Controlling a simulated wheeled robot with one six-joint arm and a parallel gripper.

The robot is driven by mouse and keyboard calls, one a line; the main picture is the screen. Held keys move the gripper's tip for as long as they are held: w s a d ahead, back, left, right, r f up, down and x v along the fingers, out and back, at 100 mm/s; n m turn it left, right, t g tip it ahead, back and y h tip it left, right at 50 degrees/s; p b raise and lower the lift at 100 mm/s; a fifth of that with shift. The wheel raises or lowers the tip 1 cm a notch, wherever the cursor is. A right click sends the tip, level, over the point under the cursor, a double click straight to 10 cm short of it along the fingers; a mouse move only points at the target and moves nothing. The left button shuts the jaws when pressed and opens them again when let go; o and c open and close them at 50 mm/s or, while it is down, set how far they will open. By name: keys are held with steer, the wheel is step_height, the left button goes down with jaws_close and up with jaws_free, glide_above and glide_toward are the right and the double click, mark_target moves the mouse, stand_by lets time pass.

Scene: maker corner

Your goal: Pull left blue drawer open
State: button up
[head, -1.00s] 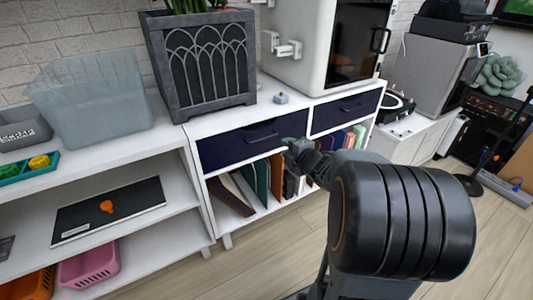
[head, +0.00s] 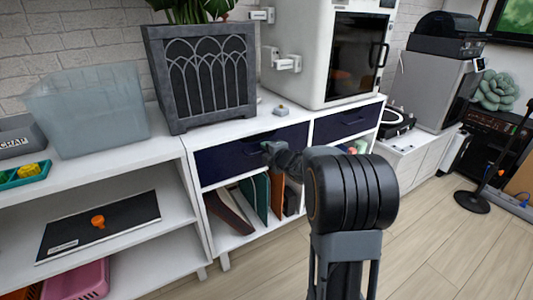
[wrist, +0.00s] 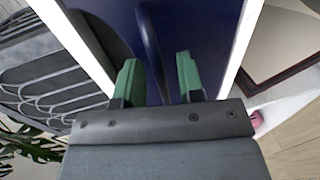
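The left blue drawer (head: 225,163) is a dark navy front in the white cabinet, and it looks shut. Its dark bar handle (wrist: 150,45) runs between my fingers in the wrist view. My gripper (wrist: 158,75) has two green fingertips, held apart on either side of the handle. The fingers look clear of the handle, though the exact depth is hard to tell. In the head view my gripper (head: 268,148) is at the drawer front, and my arm hides part of the cabinet. A second navy drawer (head: 345,122) is to the right and looks shut.
A grey planter (head: 205,75) and a white machine (head: 315,60) stand on the cabinet top. An open white shelf (head: 150,155) with a translucent bin (head: 95,110) is at left.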

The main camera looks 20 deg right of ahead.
steer(key=shift+w, duration=0.4)
jaws_close()
stand_by(0.4)
